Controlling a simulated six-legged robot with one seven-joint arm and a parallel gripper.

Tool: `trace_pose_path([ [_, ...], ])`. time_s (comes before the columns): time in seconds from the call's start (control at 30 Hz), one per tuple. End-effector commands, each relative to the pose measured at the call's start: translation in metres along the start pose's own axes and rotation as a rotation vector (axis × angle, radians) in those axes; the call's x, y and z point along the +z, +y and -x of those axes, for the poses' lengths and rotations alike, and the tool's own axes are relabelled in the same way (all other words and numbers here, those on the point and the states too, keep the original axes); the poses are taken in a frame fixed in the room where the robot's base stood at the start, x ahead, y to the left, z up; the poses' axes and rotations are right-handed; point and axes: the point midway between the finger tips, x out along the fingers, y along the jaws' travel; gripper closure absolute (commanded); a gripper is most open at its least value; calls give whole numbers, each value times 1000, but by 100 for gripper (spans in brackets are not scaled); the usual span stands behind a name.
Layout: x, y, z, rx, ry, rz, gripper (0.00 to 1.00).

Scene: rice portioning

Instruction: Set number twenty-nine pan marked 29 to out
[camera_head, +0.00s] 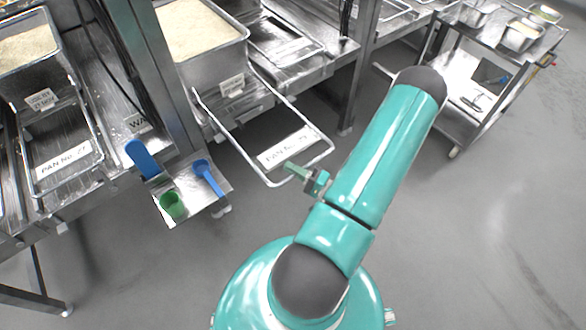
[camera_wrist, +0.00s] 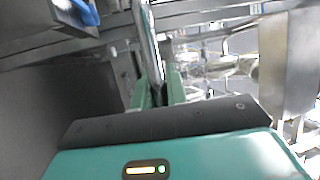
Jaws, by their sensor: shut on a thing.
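A metal wire frame (camera_head: 247,160) sticks out from the bench over the floor, in front of a steel rice bin. It carries a white label (camera_head: 285,148) that starts with "PAN N"; its number is too blurred to read. My gripper (camera_head: 301,173) is at the front end of this frame, its jaws shut on the rail. In the wrist view a bright metal bar (camera_wrist: 147,45) runs away from between my teal jaws (camera_wrist: 160,88). The exact contact is partly hidden by the jaws.
A similar frame (camera_head: 97,150) with its own PAN label is at left. A small steel shelf (camera_head: 195,206) holds blue scoops (camera_head: 205,175) and a green cup (camera_head: 173,206). A wheeled cart (camera_head: 470,105) stands at upper right. The floor at right is clear.

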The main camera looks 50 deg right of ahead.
Motion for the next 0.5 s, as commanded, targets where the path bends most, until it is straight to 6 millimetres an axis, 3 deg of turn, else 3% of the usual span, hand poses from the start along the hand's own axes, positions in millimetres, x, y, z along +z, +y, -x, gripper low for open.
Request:
trace_pose_path([
  [0.13, 2, -1, 4, 0, 2, -3, 100],
  [0.17, 2, -1, 4, 0, 3, -4, 80],
  [0.23, 1, -1, 4, 0, 3, -3, 66],
  [0.5, 1, -1, 4, 0, 2, -2, 64],
])
